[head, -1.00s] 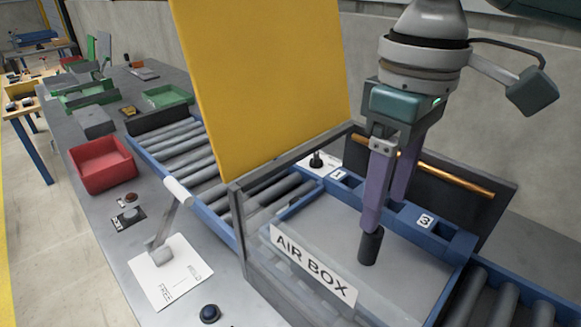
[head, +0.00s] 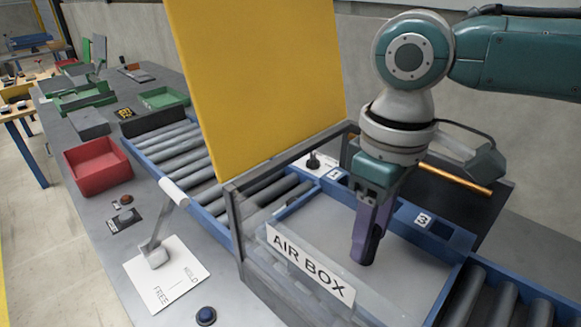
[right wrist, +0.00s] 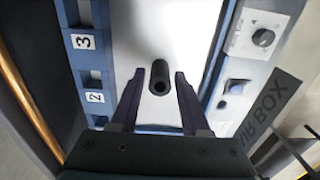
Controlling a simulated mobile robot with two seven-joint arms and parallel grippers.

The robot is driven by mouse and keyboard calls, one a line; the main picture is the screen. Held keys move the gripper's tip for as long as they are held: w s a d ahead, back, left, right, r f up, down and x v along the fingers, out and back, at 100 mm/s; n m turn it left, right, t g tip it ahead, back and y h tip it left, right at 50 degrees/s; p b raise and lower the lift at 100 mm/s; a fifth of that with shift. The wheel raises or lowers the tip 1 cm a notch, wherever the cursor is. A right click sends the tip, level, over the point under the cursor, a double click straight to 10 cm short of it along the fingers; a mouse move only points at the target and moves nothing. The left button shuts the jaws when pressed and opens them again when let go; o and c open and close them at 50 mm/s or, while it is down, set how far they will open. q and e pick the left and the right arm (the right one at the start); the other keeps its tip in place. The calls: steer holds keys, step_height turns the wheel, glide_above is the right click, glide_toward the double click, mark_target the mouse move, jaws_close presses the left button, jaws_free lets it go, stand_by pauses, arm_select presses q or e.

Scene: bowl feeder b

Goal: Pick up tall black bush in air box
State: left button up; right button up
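The tall black bush (right wrist: 160,78) stands on the pale floor inside the air box. My right gripper (head: 363,248) points down into the box. In the right wrist view its purple fingers (right wrist: 159,76) are apart, one on each side of the bush, with a gap on both sides. My left gripper is not in view.
A yellow panel (head: 260,85) stands upright beside the box. The box's blue edge carries slots numbered 2 (right wrist: 95,97) and 3 (right wrist: 83,42). A copper rod (head: 455,178) lies behind. Rollers (head: 180,160) run past the box. A red bin (head: 97,166) stands at left.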

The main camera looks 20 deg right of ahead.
jaws_close()
stand_by(0.4)
steer(key=shift+r, duration=0.1)
